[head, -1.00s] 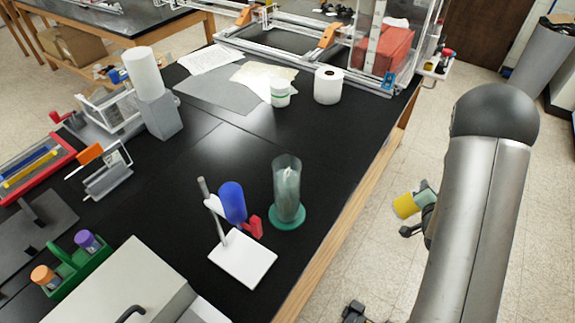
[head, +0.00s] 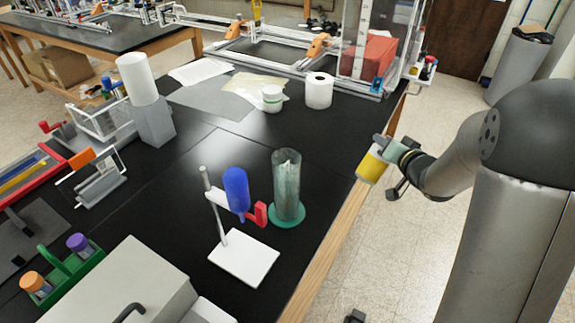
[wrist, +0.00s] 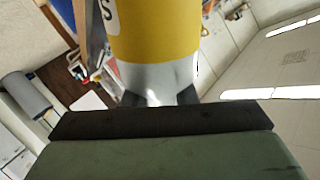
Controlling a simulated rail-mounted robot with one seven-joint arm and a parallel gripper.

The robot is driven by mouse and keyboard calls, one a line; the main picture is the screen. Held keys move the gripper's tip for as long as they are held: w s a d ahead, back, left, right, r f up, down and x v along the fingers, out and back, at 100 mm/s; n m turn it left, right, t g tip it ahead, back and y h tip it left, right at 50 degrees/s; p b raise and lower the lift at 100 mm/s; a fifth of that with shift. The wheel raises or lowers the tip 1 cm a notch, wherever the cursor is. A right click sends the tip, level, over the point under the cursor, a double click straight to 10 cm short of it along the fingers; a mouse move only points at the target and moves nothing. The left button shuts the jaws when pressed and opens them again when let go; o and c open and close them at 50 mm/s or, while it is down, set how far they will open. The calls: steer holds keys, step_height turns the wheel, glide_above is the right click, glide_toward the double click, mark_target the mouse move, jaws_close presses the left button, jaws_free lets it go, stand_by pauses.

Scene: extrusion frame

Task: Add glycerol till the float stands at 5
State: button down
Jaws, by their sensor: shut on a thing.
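A tall clear glass cylinder (head: 287,190) stands upright on a green round foot near the bench's right edge. I cannot make out its float or scale marks. Just left of it, a blue bulb (head: 236,190) with a red tap (head: 255,214) hangs on a stand with a white base (head: 244,258). My gripper (head: 386,152) is shut on a yellow and white container (head: 371,166), held tilted beyond the bench's right edge, right of the glass cylinder. The wrist view shows the yellow container (wrist: 155,35) close up beyond the dark finger pad; its contents are hidden.
A grey block with a white cylinder (head: 137,80) is at left. A green rack (head: 70,270) holds capped vials at front left. The black bench is clear between the stand and jar.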

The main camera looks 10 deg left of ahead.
steer(key=s+a+r+n+g+y+b, duration=0.5)
steer(key=a+r+n+y, duration=0.15)
steer(key=a+r, duration=0.5)
steer(key=s+a+r+n+g+y+b, duration=0.1)
steer(key=s+a+r+n+g+b, duration=0.3)
steer(key=s, duration=0.4)
steer(key=s+a+r+n+g+y+b, duration=0.2)
steer(key=s+a+r+n+g, duration=0.25)
steer(key=s, duration=0.35)
steer(key=s+a+f+t, duration=0.2)
steer(key=s+a+f, duration=0.1)
steer(key=a+f, duration=0.35)
steer(key=f+m+t, duration=0.1)
steer(key=w+f+m+t, duration=0.1)
steer(key=f+t, duration=0.1)
steer(key=f+m+t+p, duration=0.1)
steer(key=t, duration=0.1)
steer(key=shift+w+d+f, duration=0.25)
steer(key=shift+d+f, duration=0.1)
